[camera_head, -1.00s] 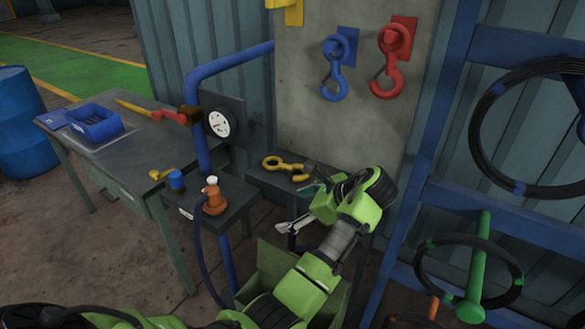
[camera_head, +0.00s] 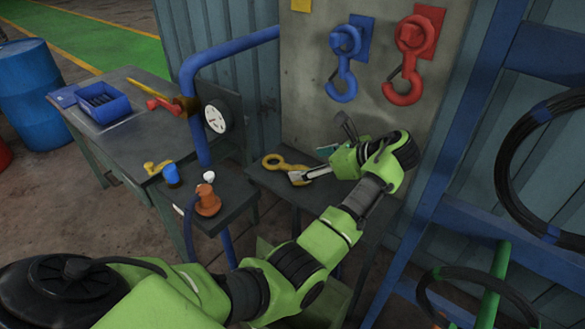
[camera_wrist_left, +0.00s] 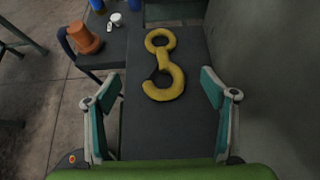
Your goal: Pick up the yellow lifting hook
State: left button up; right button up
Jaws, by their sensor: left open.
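The yellow lifting hook (camera_head: 273,160) lies flat on a small dark table (camera_head: 262,181) below the grey board. Its ring end points left and its hook end is partly covered by my left gripper's finger. In the left wrist view the whole hook (camera_wrist_left: 177,72) shows, ring at the far end and curved end nearer me. My left gripper (camera_head: 322,151) is open and empty. In the wrist view its two teal-padded fingers (camera_wrist_left: 163,95) stand on either side of the hook's near end, apart from it. My right gripper is not in view.
A blue hook (camera_head: 343,62) and a red hook (camera_head: 409,58) hang on the grey board (camera_head: 310,115) behind. An orange object (camera_head: 207,202) stands on a stand to the left. A blue rack (camera_head: 455,160) with cable coils stands right.

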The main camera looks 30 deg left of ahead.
aim_at(286, 165)
pick_arm(q)
jog(key=x, duration=0.2)
jog(key=shift+w+a+f, duration=0.1)
jog(key=shift+a+f, duration=0.1)
jog(key=shift+a, duration=0.05)
jog(key=shift+w+a+f, duration=0.1)
jog(key=shift+a+f, duration=0.1)
jog(key=p+x, duration=0.1)
jog(key=x, duration=0.4)
jog(key=shift+a, duration=0.1)
jog(key=shift+a+f, duration=0.15)
jog(key=shift+f, duration=0.05)
jog(key=c, duration=1.6)
jog(key=shift+r, duration=0.15)
jog(key=c, duration=0.3)
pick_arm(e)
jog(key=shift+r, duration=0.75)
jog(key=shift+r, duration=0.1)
